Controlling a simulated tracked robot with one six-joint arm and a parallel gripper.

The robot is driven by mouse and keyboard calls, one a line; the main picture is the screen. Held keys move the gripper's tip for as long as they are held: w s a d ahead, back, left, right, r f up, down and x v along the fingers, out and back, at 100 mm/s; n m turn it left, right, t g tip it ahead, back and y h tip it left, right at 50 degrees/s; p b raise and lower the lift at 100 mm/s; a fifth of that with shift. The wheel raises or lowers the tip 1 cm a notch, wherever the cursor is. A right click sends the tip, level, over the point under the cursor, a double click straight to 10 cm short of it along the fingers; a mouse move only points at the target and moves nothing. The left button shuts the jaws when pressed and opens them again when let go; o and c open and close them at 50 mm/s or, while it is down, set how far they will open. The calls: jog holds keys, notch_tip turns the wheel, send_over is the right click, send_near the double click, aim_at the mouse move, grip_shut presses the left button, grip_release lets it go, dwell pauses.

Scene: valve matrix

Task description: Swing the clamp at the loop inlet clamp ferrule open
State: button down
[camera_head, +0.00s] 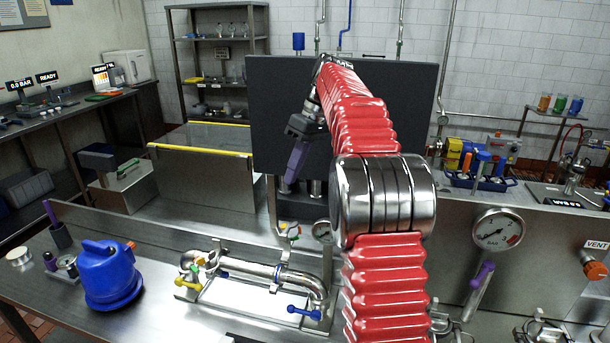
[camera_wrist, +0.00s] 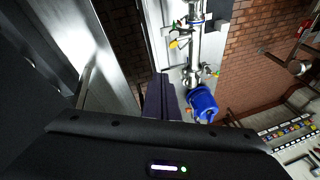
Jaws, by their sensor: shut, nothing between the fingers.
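My gripper (camera_head: 291,178) hangs above the bench in the head view, with its dark purple fingers pointing down. It is shut and empty, well above and apart from the steel pipe loop (camera_head: 262,271). The fingers also show in the wrist view (camera_wrist: 161,92), beside the pipe run (camera_wrist: 196,40). The loop lies on the bench, with a yellow handle (camera_head: 188,284) at its left end and a blue handle (camera_head: 303,312) at its right front. The clamp at the inlet ferrule is too small to pick out, so I cannot tell whether it is open or closed.
A blue vessel (camera_head: 108,272) stands left of the loop, also in the wrist view (camera_wrist: 202,103). A dark panel (camera_head: 270,110) stands behind my arm. A gauge (camera_head: 498,229) and a purple handle (camera_head: 482,275) are on the right. My red arm hides the bench's middle.

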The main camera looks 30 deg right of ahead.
jog(key=s+a+r+m+t+h, duration=0.2)
jog(key=s+a+m+h, duration=0.1)
jog(key=s+a, duration=1.1)
jog(key=s+a+f+m+t, duration=0.1)
jog(key=s+a+f, duration=0.1)
jog(key=s+f, duration=0.4)
jog(key=s+a+f+m+t+h, duration=0.1)
jog(key=s+a+f, duration=0.2)
jog(key=s+f, duration=0.3)
jog(key=s, duration=0.5)
jog(key=shift+a, duration=0.3)
